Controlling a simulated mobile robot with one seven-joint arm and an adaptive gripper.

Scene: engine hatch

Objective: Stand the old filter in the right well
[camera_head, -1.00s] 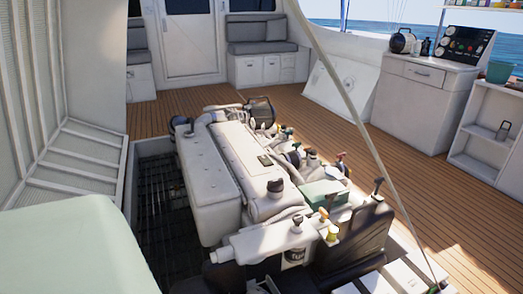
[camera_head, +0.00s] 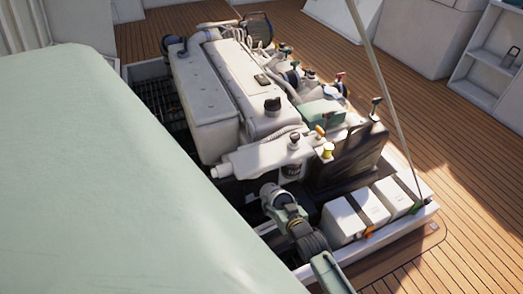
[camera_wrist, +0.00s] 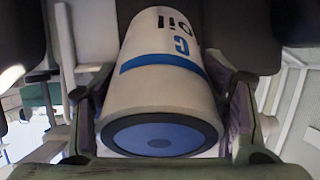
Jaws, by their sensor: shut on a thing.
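A white cylindrical filter with a blue band, dark "oil" lettering and a blue end face in a dark ring (camera_wrist: 163,88) fills the middle of the wrist view. My gripper (camera_wrist: 165,112) is shut on it, one finger on each side. In the head view, my gripper (camera_head: 273,192) is low in front of the engine (camera_head: 222,95), below its white front housing. The held filter cannot be told apart there. A dark cylinder with a pale label (camera_head: 292,170) hangs under that housing. I cannot make out the right well in either view.
Several white boxes (camera_head: 371,206) stand in a row at the hatch's front right, beside a dark panel (camera_head: 347,155). A slanted pole (camera_head: 385,90) rises from the hatch corner. Open wooden deck (camera_head: 465,170) lies to the right. A large pale green surface (camera_head: 100,180) covers the left foreground.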

